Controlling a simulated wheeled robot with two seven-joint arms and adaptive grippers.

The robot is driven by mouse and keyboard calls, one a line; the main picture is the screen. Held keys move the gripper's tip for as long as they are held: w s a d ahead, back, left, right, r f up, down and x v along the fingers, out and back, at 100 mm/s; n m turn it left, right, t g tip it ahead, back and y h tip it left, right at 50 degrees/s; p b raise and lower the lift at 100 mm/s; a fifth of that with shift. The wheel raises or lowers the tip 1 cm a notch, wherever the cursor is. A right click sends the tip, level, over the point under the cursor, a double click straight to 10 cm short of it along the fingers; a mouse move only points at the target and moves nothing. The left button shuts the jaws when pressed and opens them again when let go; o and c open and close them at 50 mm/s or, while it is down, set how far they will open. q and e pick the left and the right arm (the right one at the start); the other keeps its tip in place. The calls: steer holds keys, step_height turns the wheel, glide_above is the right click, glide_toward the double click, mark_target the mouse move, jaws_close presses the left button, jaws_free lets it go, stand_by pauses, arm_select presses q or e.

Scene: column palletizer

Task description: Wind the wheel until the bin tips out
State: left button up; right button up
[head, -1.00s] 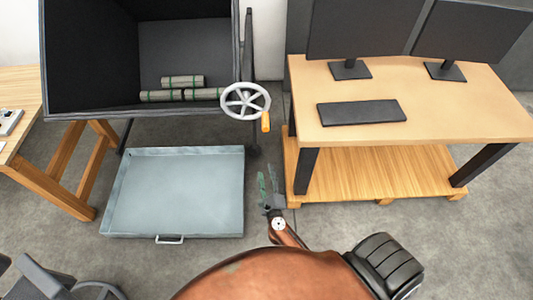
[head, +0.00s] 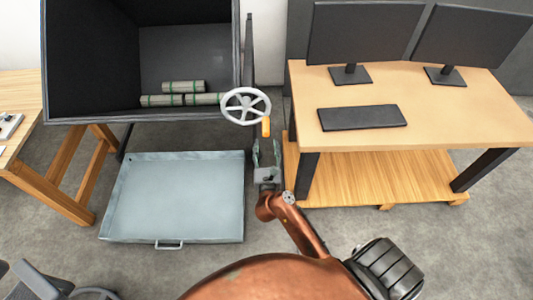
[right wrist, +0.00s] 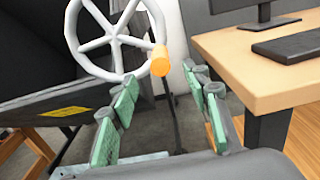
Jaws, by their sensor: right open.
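The white spoked wheel (head: 246,106) is on the right side of the dark bin (head: 90,117). Its orange handle (head: 266,127) points down at the wheel's lower right. Several grey-green rolls (head: 184,87) lie in the bin, which is open toward me. My right gripper (head: 266,153) is open and empty, just below the handle. In the right wrist view the handle (right wrist: 160,60) is ahead of the green-padded fingers (right wrist: 165,112), apart from them and roughly between them. The left gripper is not in view.
A shallow grey-blue tray (head: 240,195) with a front handle lies on the floor below the bin. A wooden desk (head: 440,110) with two monitors and a keyboard stands close to the right of the wheel. A wooden table (head: 45,195) is at left.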

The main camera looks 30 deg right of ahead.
mark_target(266, 129)
steer(key=x, duration=0.7)
steer(key=shift+r, duration=0.1)
steer(key=shift+x, duration=1.1)
jaws_close()
stand_by(1.0)
